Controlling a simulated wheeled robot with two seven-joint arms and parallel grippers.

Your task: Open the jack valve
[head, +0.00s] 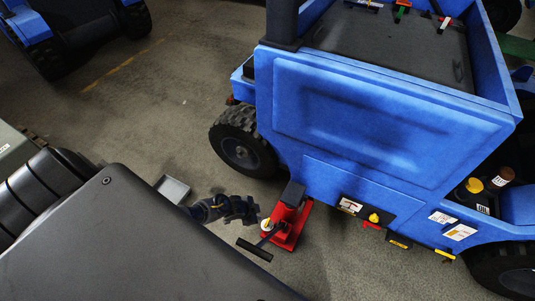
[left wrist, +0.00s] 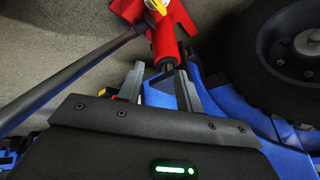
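A red floor jack (head: 286,229) with a dark top pad stands on the floor beside the blue vehicle. A small pale round part (head: 266,224) shows on its left side, and a dark bar handle (head: 255,250) lies to its lower left. In the left wrist view the jack's red body (left wrist: 164,42) is beyond my left gripper (left wrist: 160,70). The fingers are apart with nothing clearly held between them. A white and yellow part (left wrist: 157,6) shows at the top edge; I cannot tell whether it is the valve. My right gripper is not in view.
The blue vehicle (head: 370,120) stands close behind the jack, with a black wheel (head: 240,142) to its left. A long dark bar (left wrist: 75,77) slants left of my fingers. A grey tray (head: 173,188) lies on the floor. The floor right of the jack is clear.

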